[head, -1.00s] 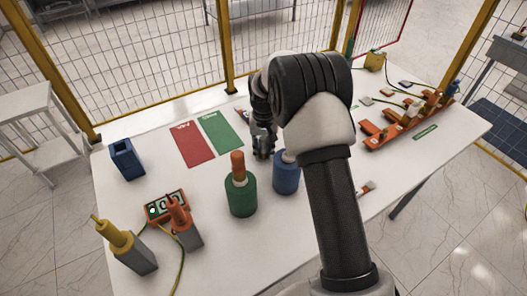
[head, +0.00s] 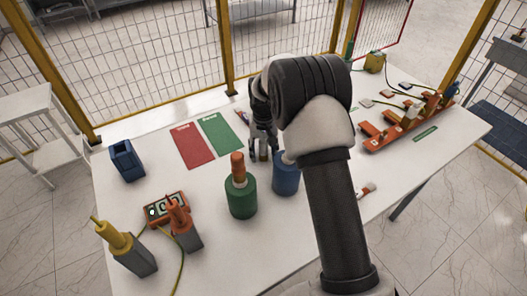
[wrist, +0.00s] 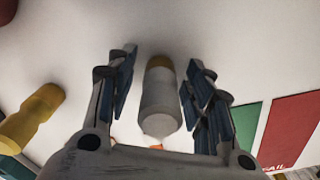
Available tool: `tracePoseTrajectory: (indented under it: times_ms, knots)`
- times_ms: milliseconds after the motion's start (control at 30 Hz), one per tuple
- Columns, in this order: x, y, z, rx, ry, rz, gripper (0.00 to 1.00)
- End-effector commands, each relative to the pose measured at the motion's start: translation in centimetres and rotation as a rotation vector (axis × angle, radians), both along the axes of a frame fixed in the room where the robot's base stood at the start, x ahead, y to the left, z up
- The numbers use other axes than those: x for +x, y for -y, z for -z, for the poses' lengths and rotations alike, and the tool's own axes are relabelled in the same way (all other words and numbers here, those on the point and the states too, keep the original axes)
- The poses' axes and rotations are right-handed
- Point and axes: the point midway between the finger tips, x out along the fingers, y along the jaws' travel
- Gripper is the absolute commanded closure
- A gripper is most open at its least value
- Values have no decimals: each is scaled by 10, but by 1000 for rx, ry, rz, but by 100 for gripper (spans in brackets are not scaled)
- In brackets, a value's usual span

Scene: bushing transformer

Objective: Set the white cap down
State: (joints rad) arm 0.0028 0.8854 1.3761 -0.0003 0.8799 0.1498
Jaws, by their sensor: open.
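The white cap (wrist: 160,98) is a pale, tapered cylinder with a tan end. In the wrist view it sits between the two fingers, with a gap on each side. My gripper (wrist: 157,85) is open around it, not touching it. In the head view my gripper (head: 263,149) points down at the table, and the cap (head: 264,154) shows small between its fingertips, appearing to stand on the table (head: 330,220).
A blue cylinder (head: 285,174) and a green one with an orange top (head: 241,195) stand close in front of my gripper. Green (head: 220,133) and red (head: 192,146) mats lie to its left. A yellow piece (wrist: 32,118) is beside it in the wrist view.

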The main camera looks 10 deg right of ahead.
Motion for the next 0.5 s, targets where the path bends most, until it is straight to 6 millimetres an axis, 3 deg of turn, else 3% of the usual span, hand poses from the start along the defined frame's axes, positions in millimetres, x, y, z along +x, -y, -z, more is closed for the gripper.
tracePoseTrajectory:
  times_ms: [167, 500]
  knots:
    - [1, 0, -16, 0, 2, 0, 53]
    - [1, 0, -89, 0, 4, 0, 53]
